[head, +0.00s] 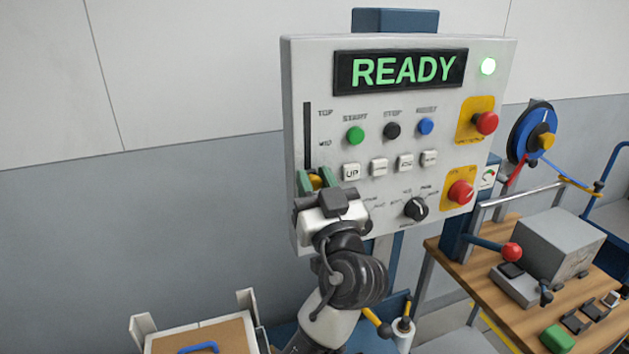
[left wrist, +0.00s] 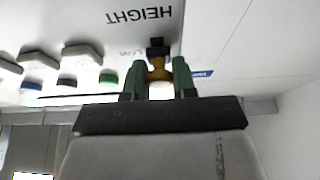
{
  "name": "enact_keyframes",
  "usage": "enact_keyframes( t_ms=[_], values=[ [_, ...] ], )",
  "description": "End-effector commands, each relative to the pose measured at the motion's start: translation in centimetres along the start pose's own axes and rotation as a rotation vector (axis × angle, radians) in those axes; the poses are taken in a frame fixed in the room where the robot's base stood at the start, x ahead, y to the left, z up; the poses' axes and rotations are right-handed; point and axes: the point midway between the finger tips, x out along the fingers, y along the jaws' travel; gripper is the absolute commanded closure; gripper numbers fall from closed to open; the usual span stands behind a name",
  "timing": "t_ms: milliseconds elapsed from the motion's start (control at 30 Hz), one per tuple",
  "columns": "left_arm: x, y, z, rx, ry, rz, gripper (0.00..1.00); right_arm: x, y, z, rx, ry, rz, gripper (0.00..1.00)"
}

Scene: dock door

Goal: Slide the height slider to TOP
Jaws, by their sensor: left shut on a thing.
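The control panel (head: 390,120) stands upright, with a dark vertical slider slot (head: 307,125) on its left side, marked TOP and MID. My left gripper (head: 317,181) is at the lower part of this slot, below the MID mark. Its green fingers are shut on the yellow slider knob (head: 316,180). In the left wrist view the knob (left wrist: 160,70) sits between both fingers, under the upside-down word HEIGHT. The lower end of the slot is hidden behind the gripper. My right gripper is in neither view.
Several buttons, a rotary knob (head: 416,209) and two red mushroom buttons lie right of the slot. A workbench (head: 480,265) stands at right. The wall left of the panel is clear.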

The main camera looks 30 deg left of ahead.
Motion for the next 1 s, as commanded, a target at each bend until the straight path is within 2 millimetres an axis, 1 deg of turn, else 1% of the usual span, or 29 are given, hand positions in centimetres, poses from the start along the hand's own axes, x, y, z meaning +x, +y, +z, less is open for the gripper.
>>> enact_keyframes(
  t_ms=[167,267,367,533,600,700,800,1000],
  values=[
    [0.0,0.0,0.0,0.0,-0.001,-0.001,1.0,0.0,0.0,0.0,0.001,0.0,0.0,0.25],
    [0.3,0.0,-0.6,-0.002,-0.002,-0.002,1.0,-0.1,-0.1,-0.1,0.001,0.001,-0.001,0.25],
    [1.1,0.0,-2.6,-0.009,-0.001,-0.002,1.0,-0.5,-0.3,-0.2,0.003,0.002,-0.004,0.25],
    [2.8,0.0,-6.8,-0.009,-0.001,-0.003,1.0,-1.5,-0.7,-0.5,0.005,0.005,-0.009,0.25],
    [3.4,0.0,-8.1,-0.008,-0.001,-0.001,1.0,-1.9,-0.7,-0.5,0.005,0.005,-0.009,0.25],
    [3.9,0.0,-9.3,-0.004,-0.001,-0.001,1.0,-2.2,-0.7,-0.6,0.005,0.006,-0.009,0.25],
    [4.0,0.0,-9.7,-0.002,0.001,0.0,1.0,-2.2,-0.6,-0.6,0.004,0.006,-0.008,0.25],
    [4.1,0.0,-9.9,-0.003,0.005,-0.001,1.0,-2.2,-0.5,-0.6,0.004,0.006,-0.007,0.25]
  ],
)
